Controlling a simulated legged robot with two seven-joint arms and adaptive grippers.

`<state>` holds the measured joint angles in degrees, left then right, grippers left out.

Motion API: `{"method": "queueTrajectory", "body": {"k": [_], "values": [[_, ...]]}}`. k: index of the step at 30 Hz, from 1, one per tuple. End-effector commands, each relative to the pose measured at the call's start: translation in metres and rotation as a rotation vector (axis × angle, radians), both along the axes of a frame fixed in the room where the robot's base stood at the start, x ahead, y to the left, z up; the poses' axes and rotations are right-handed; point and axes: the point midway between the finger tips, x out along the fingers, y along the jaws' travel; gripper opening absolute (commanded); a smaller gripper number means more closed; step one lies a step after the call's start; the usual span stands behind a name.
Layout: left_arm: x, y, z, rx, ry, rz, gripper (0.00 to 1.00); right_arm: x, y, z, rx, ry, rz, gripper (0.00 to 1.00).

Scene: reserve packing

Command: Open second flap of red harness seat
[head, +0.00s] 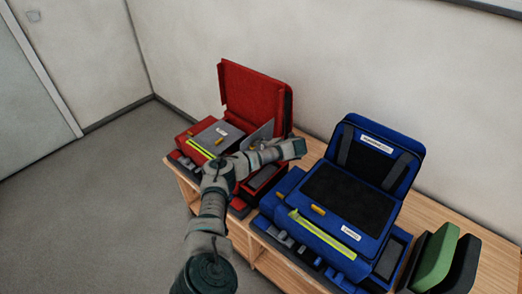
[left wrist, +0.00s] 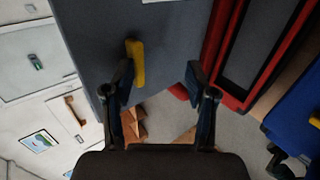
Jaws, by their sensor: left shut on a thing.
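The red harness seat (head: 255,90) stands on the wooden bench with its red lid upright at the back. One grey flap (head: 217,134) with a yellow tab lies on its left part. A second grey panel (head: 260,134) stands tilted up beside it, partly behind my arm. In the left wrist view, a grey flap (left wrist: 100,35) with a yellow tab (left wrist: 137,62) fills the space at my left gripper (left wrist: 160,75). The gripper is shut on this flap, with one finger near the tab. In the head view, my left gripper (head: 270,150) is over the red seat's right part. My right gripper is out of view.
A blue seat (head: 340,200) with an open lid stands close to the right of the red one on the wooden bench (head: 484,277). Green and black pads (head: 436,262) stand at the far right. The grey floor at left is clear.

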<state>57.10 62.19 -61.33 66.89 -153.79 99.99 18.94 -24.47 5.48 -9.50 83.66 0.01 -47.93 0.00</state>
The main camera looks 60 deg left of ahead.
Motion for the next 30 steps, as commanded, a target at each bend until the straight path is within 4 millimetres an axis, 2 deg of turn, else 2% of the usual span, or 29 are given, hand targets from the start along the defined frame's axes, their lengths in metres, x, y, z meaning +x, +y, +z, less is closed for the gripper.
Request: {"method": "queueTrajectory", "body": {"k": [2, 10, 15, 20, 30], "values": [[0.003, -0.011, 0.003, -0.007, 0.005, -0.004, 0.38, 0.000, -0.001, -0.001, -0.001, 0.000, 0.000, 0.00], [0.018, -0.058, 0.045, 0.000, -0.004, -0.005, 0.38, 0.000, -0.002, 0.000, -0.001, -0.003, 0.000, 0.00], [0.024, -0.077, 0.063, 0.004, -0.005, -0.003, 0.38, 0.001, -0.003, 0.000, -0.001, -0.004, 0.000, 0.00], [0.026, -0.084, 0.069, 0.005, -0.005, -0.002, 0.38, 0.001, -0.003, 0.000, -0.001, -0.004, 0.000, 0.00], [0.026, -0.085, 0.069, 0.005, -0.004, -0.001, 0.38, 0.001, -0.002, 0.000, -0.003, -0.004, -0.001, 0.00]]}}
